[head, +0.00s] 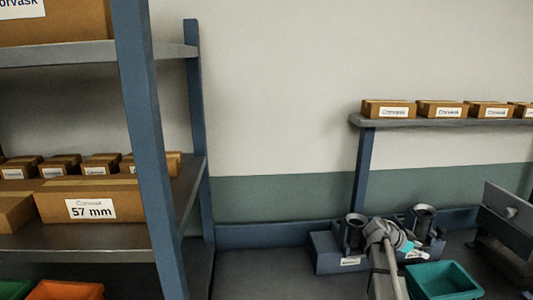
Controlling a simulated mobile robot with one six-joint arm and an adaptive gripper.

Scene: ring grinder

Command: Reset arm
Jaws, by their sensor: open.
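Part of my own grey arm (385,240), with a teal band, rises from the bottom edge in the right half of the head view. It stands in front of a blue-grey fixture (325,250) on the bench and hides part of it. No fingers of my gripper can be made out in this view.
A dark upright cylinder (354,232) stands at the fixture, with another (424,222) to its right. A teal bin (445,281) is right of my arm. A grey machine (508,222) stands at the right edge. Boxes (389,109) line a shelf above. A blue-framed rack (148,150) fills the left.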

